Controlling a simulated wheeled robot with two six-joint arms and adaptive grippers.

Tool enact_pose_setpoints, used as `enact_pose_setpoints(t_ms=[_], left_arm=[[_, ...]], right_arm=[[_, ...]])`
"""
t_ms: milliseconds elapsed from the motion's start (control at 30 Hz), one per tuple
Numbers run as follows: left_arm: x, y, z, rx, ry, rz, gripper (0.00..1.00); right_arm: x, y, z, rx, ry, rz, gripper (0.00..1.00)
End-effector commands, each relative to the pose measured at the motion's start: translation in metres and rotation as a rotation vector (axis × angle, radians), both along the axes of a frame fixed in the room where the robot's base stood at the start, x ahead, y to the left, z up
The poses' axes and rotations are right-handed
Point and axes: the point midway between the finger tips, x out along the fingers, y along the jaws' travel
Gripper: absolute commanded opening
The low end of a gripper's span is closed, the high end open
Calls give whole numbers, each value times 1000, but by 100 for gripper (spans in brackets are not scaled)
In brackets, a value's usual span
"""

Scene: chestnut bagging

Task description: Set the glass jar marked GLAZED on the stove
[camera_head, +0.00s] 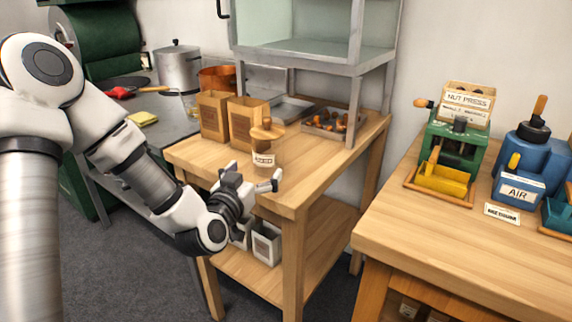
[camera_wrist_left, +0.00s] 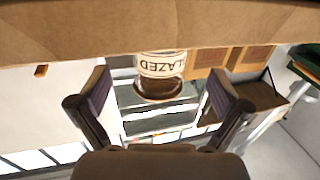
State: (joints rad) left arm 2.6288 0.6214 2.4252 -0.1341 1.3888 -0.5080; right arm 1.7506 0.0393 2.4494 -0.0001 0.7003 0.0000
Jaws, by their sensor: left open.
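The glass jar marked GLAZED (camera_wrist_left: 162,66) shows upside down in the left wrist view, between my finger tips and beyond them. In the head view a small labelled jar (camera_head: 263,160) with a wooden top stands near the front edge of the wooden table (camera_head: 312,192). My left gripper (camera_head: 253,180) is open just in front of it; its opening also shows in the left wrist view (camera_wrist_left: 158,104). The fingers are apart from the jar. A grey metal surface (camera_head: 172,130) at the back left, with a pot and pan, looks like the stove. My right gripper is out of view.
Paper bags (camera_head: 247,122) and a tray of chestnuts (camera_head: 330,122) stand behind the jar. A tall pot (camera_head: 178,68), a dark pan (camera_head: 122,84) and a yellow cloth (camera_head: 143,118) are on the grey surface. A second table (camera_head: 450,240) at right holds presses.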

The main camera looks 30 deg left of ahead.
Motion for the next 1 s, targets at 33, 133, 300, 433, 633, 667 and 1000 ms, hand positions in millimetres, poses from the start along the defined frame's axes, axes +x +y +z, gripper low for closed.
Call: enact_pose_setpoints(t_ms=[33,133,300,433,633,667,1000], left_arm=[[7,1,1,3,1,-2,100],[21,3,0,3,1,-2,100],[51,9,-3,3,3,-3,100],[59,10,-3,-1,4,-3,100],[59,10,-3,-2,4,-3,82],[59,10,-3,-2,4,-3,72],[59,10,-3,-2,4,-3,4]], right_arm=[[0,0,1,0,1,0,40],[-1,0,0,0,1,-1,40],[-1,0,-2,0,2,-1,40],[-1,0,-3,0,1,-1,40],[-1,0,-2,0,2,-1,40],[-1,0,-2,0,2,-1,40],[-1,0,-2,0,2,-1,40]])
